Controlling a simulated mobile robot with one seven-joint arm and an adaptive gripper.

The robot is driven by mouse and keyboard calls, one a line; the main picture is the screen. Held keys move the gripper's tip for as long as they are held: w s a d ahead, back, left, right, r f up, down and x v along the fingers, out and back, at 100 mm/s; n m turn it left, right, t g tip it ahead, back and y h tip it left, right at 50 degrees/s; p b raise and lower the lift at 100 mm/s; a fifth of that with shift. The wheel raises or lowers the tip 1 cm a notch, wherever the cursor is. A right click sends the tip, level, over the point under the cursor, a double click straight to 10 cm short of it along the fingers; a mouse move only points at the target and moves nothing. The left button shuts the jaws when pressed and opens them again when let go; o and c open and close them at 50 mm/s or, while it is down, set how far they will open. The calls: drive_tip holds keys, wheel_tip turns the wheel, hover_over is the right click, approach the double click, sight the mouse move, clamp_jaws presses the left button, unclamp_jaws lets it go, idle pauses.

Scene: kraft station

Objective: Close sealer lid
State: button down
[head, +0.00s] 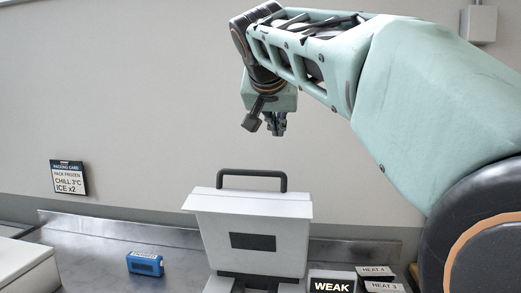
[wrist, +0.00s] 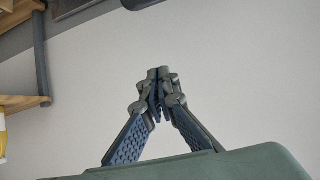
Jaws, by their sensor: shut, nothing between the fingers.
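The sealer (head: 282,243) is a pale grey-white unit with a dark rectangular panel on its front. A black bar handle (head: 252,174) stands on its top edge. The lid (head: 230,203) appears to be the upright pale part under the handle; I cannot tell its exact angle. Dark parts show at its foot, partly cut off by the picture's bottom edge. My gripper (head: 278,128) is above and slightly right of the handle, apart from it, pointing down. In the wrist view my gripper (wrist: 158,95) has its fingertips together with nothing between them. The sealer does not show there.
A blue box (head: 145,263) lies on the metal counter (head: 90,242) left of the sealer. A white container (head: 25,265) is at the far left. WEAK (head: 332,283) and HEAT (head: 376,271) labels stand at the right. A packing card (head: 69,178) hangs on the wall.

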drive_tip(key=shift+n+g, duration=0.3)
drive_tip(key=shift+g, duration=0.2)
drive_tip(key=f, duration=0.2)
drive_tip(key=w+a+f, duration=0.1)
drive_tip(key=f, duration=0.2)
drive_tip(key=w+a+f+p, duration=0.1)
drive_tip(key=f, duration=0.2)
drive_tip(key=shift+w+a+f, duration=0.1)
drive_tip(key=shift+a+f, duration=0.05)
drive_tip(key=shift+f, duration=0.3)
drive_tip(key=shift+s, duration=0.2)
drive_tip(key=shift+f+b, duration=0.15)
drive_tip(key=shift+b, duration=0.15)
